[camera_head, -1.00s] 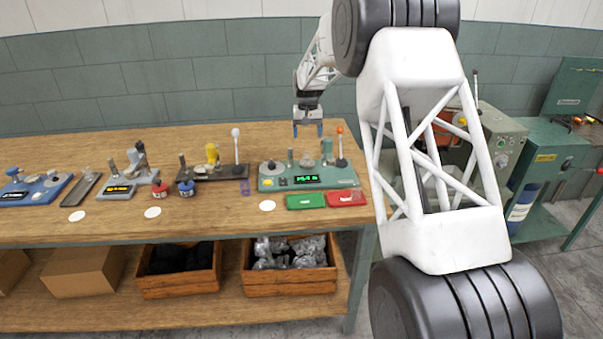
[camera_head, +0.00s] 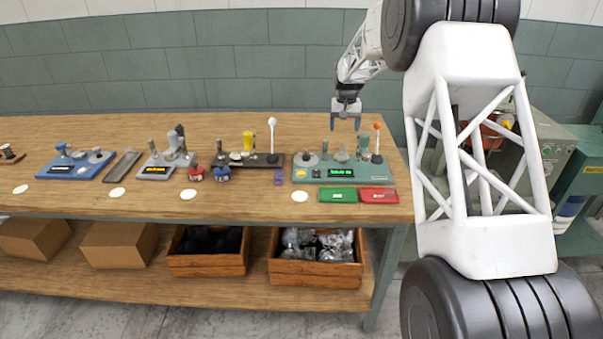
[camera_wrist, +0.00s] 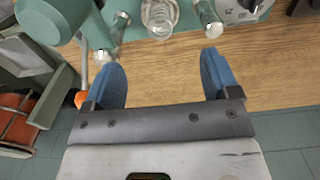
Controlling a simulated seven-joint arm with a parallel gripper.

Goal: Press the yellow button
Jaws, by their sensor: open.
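The green coiler station (camera_head: 384,177) stands near the right end of the wooden bench. A small yellow button (camera_head: 316,173) shows on its front face, left of the lit green display (camera_head: 341,172). My gripper (camera_head: 345,121) is above the back of this station, pointing down, apart from the button. In the wrist view my gripper (camera_wrist: 161,72) has its two blue fingers wide apart with nothing between them. The station's edge with metal posts (camera_wrist: 209,18) and a clear round part (camera_wrist: 159,15) lies at the top there. The yellow button does not show in the wrist view.
A lever with an orange knob (camera_head: 377,126) rises at the station's right, close to my gripper. A green tray (camera_head: 337,195) and a red tray (camera_head: 379,195) lie in front. A dark station with a yellow post (camera_head: 249,141) and a white-knobbed lever (camera_head: 271,122) stands left.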

